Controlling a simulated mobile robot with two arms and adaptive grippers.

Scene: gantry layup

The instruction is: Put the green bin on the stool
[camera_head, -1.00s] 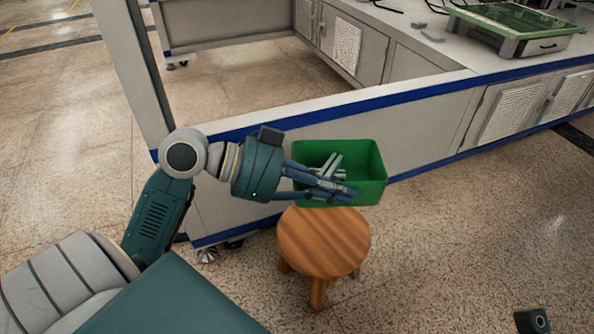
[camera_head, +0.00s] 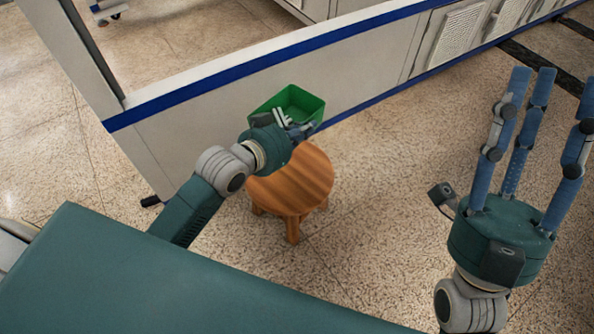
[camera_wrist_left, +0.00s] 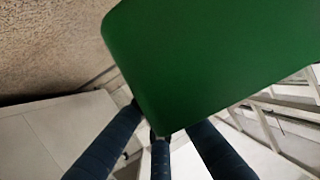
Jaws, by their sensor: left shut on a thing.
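The green bin (camera_head: 312,104) is held by my left gripper (camera_head: 297,130), which is shut on its near wall. The bin is beyond the round wooden stool (camera_head: 295,180) in the picture, close to its far edge; I cannot tell whether they touch. Light grey pieces show in the bin's opening; I cannot tell whether they are finger parts or contents. In the left wrist view the bin's green wall (camera_wrist_left: 210,60) fills the upper middle, above my blue fingers. My right gripper (camera_head: 550,85) is empty, its fingers spread and pointing up.
A long white bench with a blue stripe (camera_head: 270,58) runs behind the bin and stool. A metal leg (camera_head: 80,45) stands at the upper left. Speckled floor (camera_head: 390,170) to the right of the stool is clear.

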